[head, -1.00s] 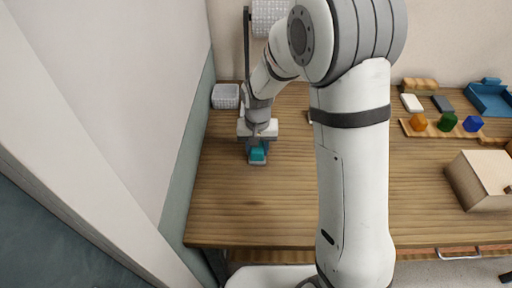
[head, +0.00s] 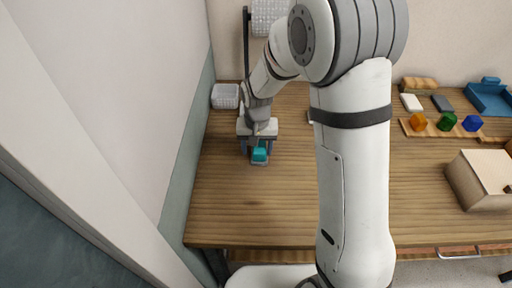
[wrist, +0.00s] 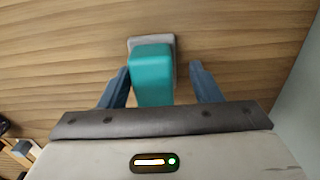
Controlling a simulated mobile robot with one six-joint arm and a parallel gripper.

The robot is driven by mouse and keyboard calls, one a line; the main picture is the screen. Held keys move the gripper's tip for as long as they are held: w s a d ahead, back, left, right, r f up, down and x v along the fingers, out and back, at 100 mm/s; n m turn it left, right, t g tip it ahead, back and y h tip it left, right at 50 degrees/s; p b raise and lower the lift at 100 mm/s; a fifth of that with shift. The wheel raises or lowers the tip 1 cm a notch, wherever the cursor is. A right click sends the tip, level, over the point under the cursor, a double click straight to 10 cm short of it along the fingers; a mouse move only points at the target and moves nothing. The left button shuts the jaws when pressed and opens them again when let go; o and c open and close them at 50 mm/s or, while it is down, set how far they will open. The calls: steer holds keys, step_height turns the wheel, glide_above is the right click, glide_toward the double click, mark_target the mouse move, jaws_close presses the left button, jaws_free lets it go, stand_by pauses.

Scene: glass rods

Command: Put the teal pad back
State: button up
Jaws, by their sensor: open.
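The teal pad (head: 259,154) sits on a small grey base (head: 259,162) on the left part of the wooden table. In the wrist view the teal pad (wrist: 151,78) stands on the pale grey base (wrist: 150,40), whose rim shows around its far end. My gripper (head: 260,149) is over the pad, pointing down. In the wrist view my gripper (wrist: 162,78) is open, with one dark blue finger on each side of the pad. A gap shows at the right finger; the left finger is very near the pad, and I cannot tell if it touches.
A wooden strip (head: 440,130) with orange, green and blue pieces, a blue tray (head: 492,98) and a beige box (head: 480,181) are at the right. The table's front left is clear.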

step_height(320, 180, up, 11)
steer(key=s+d+r+t, duration=0.1)
steer(key=s+d+r, duration=0.1)
steer(key=s+d, duration=0.5)
steer(key=s+d+r+t, duration=0.1)
steer(key=s+d+r, duration=0.2)
steer(key=s+d, duration=0.4)
steer(key=s, duration=0.5)
steer(key=shift+s+r+t, duration=0.25)
steer(key=shift+t, duration=0.15)
stand_by(0.4)
